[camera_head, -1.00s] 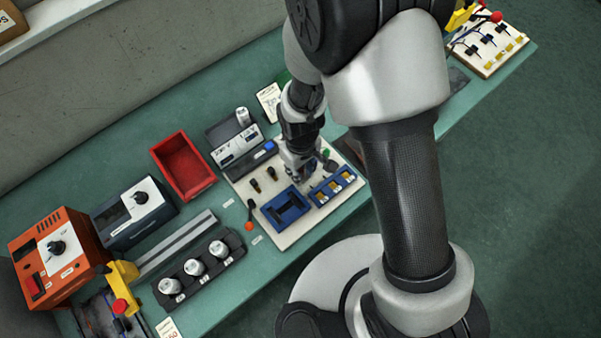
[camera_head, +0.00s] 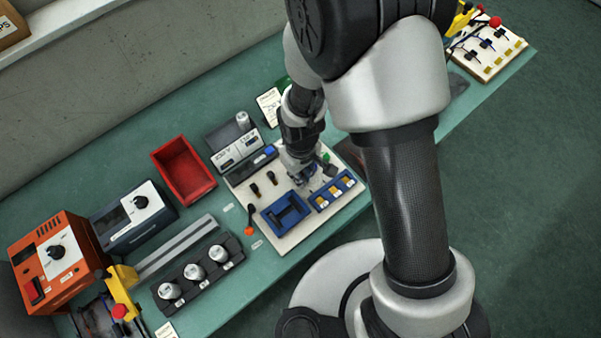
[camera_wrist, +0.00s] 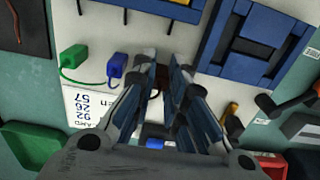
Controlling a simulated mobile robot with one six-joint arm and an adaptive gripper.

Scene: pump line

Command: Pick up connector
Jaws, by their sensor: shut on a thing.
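My gripper (camera_wrist: 164,72) points at the pale board (camera_head: 290,240). In the head view it is low over the board's upper right part, behind the blue holder. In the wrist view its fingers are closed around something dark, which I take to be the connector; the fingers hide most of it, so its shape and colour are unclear. I cannot tell whether the held thing touches the board.
A blue frame (camera_head: 286,213) and a blue holder with yellow-marked parts (camera_head: 333,191) stand on the board near my gripper. Two dark upright parts (camera_head: 271,177) are left of it. A red bin (camera_head: 184,169) stands further left. Bare bench (camera_head: 110,150) lies behind.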

